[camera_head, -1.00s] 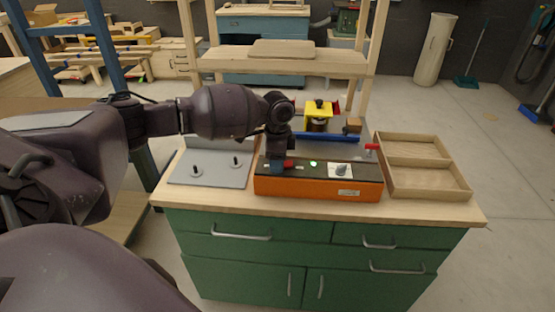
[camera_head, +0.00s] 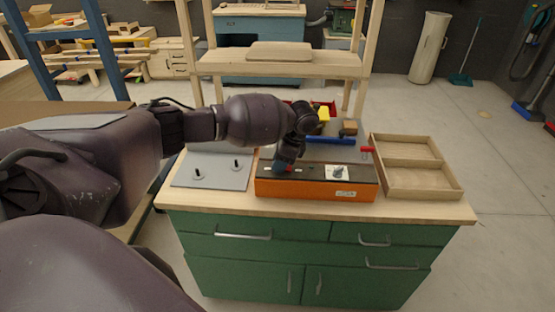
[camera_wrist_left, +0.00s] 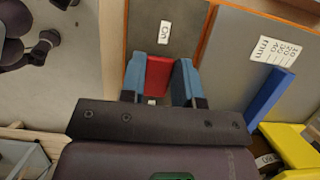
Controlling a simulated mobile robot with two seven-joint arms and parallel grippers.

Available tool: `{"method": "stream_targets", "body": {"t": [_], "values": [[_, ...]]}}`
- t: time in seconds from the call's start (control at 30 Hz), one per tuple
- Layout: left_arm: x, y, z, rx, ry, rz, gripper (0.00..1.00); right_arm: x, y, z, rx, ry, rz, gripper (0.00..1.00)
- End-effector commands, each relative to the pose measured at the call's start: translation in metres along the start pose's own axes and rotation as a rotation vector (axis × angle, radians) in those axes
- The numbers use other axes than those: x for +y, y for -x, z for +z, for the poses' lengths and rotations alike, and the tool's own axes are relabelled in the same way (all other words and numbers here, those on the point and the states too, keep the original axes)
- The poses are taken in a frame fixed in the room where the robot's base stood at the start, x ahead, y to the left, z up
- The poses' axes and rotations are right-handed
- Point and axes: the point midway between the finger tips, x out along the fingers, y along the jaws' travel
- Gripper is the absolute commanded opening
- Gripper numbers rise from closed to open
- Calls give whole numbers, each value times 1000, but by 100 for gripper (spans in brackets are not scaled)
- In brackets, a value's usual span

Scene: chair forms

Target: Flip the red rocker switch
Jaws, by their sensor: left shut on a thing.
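An orange control box (camera_head: 300,188) with a dark top stands on the workbench in the head view. A knob on a white plate (camera_head: 337,172) sits at its right end. In the left wrist view, the red rocker switch (camera_wrist_left: 158,74) stands between the blue fingertips of my left gripper (camera_wrist_left: 157,82), near an "On" label (camera_wrist_left: 165,32). The gripper is shut on the switch. In the head view, my left gripper (camera_head: 281,168) reaches down, tilted, to the left part of the box top and mostly hides the switch. My right gripper is in neither view.
A grey plate (camera_head: 222,178) with two black pegs lies left of the box. A divided wooden tray (camera_head: 419,181) lies right. Behind the box are a blue bar (camera_head: 330,140), a yellow object (camera_head: 323,114) and a red-handled tool (camera_head: 367,149).

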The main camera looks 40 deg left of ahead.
Motion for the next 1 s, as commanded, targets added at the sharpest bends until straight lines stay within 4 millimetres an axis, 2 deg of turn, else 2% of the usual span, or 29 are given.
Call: {"method": "stream_targets", "body": {"t": [0.3,0.33,0.47,0.77,0.87,1.0], "values": [[0,-1,0,-7,0,1,6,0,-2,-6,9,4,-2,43],[0,-1,0,-7,0,1,34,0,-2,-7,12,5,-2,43],[0,0,0,-6,0,1,54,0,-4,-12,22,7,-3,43],[0,1,0,-5,0,0,55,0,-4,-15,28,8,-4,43],[0,8,0,-3,0,-1,55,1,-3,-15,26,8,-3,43],[0,28,0,-2,0,-2,55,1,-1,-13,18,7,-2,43]]}}
